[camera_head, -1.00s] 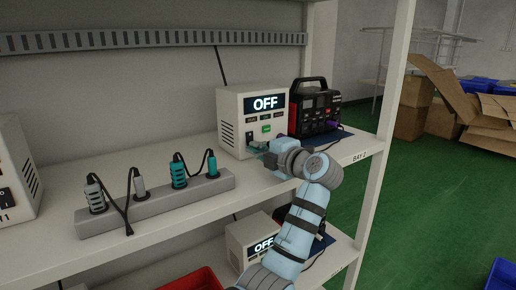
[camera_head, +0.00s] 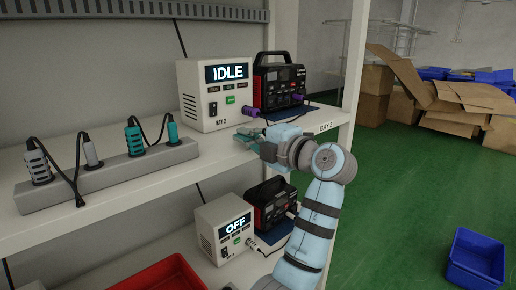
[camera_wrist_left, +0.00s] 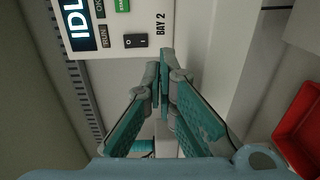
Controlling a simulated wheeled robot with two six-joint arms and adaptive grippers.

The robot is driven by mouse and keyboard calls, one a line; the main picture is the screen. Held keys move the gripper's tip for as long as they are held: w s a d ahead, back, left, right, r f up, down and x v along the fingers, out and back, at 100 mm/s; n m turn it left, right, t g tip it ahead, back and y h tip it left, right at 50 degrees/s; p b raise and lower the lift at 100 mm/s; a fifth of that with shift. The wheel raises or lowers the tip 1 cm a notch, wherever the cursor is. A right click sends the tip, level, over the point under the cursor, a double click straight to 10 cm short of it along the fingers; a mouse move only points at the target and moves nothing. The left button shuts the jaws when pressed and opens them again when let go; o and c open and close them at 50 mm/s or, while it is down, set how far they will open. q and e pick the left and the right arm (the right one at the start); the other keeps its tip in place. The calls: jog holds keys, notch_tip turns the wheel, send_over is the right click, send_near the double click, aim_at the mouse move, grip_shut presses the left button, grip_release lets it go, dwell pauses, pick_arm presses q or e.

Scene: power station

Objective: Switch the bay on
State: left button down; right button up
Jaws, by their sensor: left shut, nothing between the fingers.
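The white Bay 2 unit (camera_head: 190,88) stands on the upper shelf, its lit display (camera_head: 227,74) reading IDLE. Below the display are small dark indicators and a green button (camera_head: 230,99). A black rocker switch (camera_head: 213,109) sits at the lower left of its front; the wrist view shows it too (camera_wrist_left: 134,41), beside the "BAY 2" label. My left gripper (camera_head: 247,134) is in front of and below the unit's front face, apart from the switch. Its teal fingers meet at the tips in the wrist view (camera_wrist_left: 165,62), shut and empty. My right gripper is out of view.
A black-and-red power station (camera_head: 279,85) with a purple plug stands right of the unit. A power strip (camera_head: 110,172) with several plugs lies left. A second unit (camera_head: 226,228) on the lower shelf reads OFF. Red (camera_head: 160,275) and blue (camera_head: 476,260) bins are below.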

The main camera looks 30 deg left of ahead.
pick_arm(q)
jog(key=shift+f+v, duration=0.15)
jog(key=shift+v, duration=0.75)
jog(key=shift+f+v, duration=0.15)
jog(key=shift+v, duration=0.75)
